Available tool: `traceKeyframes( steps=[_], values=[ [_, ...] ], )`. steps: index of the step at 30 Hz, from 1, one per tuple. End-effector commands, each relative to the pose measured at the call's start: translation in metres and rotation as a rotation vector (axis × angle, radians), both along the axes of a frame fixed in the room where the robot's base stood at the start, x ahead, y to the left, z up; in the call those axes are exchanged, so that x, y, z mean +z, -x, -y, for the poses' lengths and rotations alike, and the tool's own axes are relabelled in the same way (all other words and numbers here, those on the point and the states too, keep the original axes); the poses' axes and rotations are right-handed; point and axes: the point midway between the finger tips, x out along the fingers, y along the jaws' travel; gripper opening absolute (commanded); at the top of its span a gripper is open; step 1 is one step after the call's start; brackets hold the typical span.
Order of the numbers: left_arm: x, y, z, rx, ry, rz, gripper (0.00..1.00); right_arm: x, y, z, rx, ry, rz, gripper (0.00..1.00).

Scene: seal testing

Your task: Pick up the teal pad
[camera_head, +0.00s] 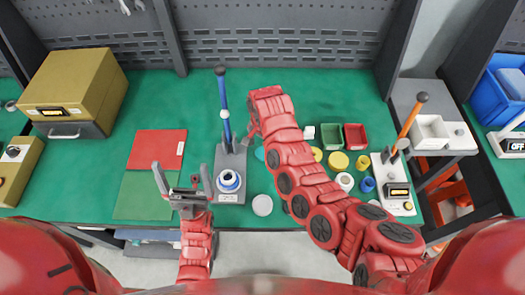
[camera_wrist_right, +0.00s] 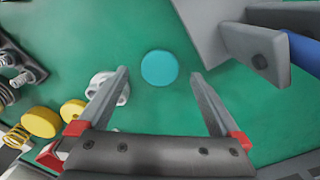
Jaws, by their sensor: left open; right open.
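The teal pad (camera_wrist_right: 159,69) is a flat round disc lying on the green table, seen in the right wrist view. In the head view only part of the teal pad (camera_head: 260,154) shows beside my right arm. My right gripper (camera_wrist_right: 160,74) is open and empty above the table, with the pad between its fingertips in the picture; the height gap is hard to judge. In the head view my right arm largely hides that gripper. My left gripper (camera_head: 181,176) is open and empty over the table's front, left of the blue-handled press.
The blue-handled press (camera_head: 230,160) stands close to the pad, and its grey body (camera_wrist_right: 225,35) is near my right gripper. Right are yellow discs (camera_head: 338,161), red (camera_head: 355,137) and green bins (camera_head: 331,137), and an orange-handled device (camera_head: 392,185). Left lie a red mat (camera_head: 157,149) and yellow box (camera_head: 75,82).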

Motion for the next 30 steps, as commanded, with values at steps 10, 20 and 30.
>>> traceKeyframes(
  steps=[10, 20, 30],
  values=[
    [0.009, 0.0, 0.0, 0.0, 0.0, 0.0, 1.0, -0.023, 0.0, 0.0, -0.003, -0.002, 0.0, 1.0],
    [0.009, 0.0, 0.0, 0.0, 0.0, 0.0, 1.0, -0.024, 0.0, 0.0, -0.003, -0.002, 0.0, 0.75],
    [0.009, 0.0, 0.0, 0.0, 0.0, 0.0, 1.0, -0.024, 0.0, 0.0, -0.002, -0.001, 0.0, 0.14]
  ],
)
